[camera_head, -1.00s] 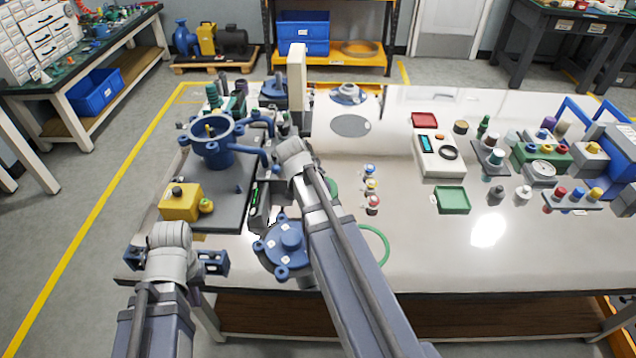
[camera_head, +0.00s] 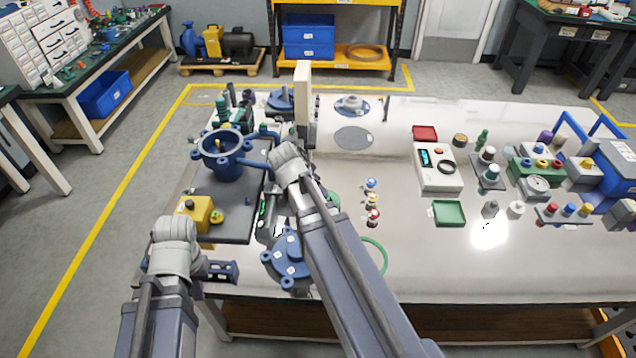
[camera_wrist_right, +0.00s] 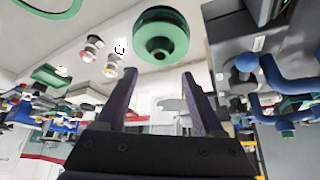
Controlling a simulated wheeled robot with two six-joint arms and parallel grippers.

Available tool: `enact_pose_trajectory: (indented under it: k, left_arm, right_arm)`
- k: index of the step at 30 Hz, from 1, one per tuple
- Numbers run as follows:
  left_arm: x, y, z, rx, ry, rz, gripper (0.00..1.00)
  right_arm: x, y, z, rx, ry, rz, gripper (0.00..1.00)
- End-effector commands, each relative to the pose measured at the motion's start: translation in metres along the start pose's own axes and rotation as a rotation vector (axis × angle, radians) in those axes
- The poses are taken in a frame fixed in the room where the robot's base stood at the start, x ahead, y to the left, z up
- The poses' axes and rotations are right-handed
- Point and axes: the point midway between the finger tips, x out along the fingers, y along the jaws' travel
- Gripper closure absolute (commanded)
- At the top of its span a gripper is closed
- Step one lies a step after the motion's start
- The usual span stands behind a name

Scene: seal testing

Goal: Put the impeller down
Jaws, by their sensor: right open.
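A green round part with a stepped hub, likely the impeller (camera_wrist_right: 160,38), is close to my right gripper (camera_wrist_right: 160,76) in the right wrist view. It is just above the fingertips in the picture, apart from both fingers. The right fingers are spread with nothing between them. In the head view my right arm hides its own fingers, and a bit of green (camera_head: 333,197) shows beside it. My left gripper (camera_head: 190,278) is low at the left, mostly behind its own wrist, near the table's front edge; its jaws are not clear.
A blue pump casing (camera_head: 222,160) and yellow box (camera_head: 198,214) stand on a dark base at left. A blue flanged cover (camera_head: 284,262) lies by my right forearm. Small coloured parts (camera_head: 372,200) stand to the right. The white table (camera_head: 420,270) is clear at front right.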

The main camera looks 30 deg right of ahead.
Motion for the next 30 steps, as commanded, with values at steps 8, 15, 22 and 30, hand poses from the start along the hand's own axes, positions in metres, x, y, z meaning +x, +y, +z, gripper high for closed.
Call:
enact_pose_trajectory:
  k: [8, 15, 22, 30]
  left_arm:
    - [-0.025, -0.002, 0.002, 0.0, 0.0, 0.0, 1.0]
    - [-0.027, -0.003, 0.002, 0.0, 0.0, 0.0, 1.0]
    - [-0.026, -0.003, 0.002, 0.0, 0.0, 0.0, 1.0]
    - [-0.026, -0.003, 0.002, 0.0, 0.0, 0.0, 1.0]
  right_arm:
    - [-0.029, 0.0, -0.001, 0.0, 0.0, 0.0, 0.3]
    - [-0.031, 0.0, 0.0, 0.0, 0.0, 0.0, 0.3]
    - [-0.035, -0.003, 0.011, -0.048, -0.016, -0.005, 0.3]
    - [-0.092, -0.017, 0.15, -0.748, -0.234, -0.098, 0.3]
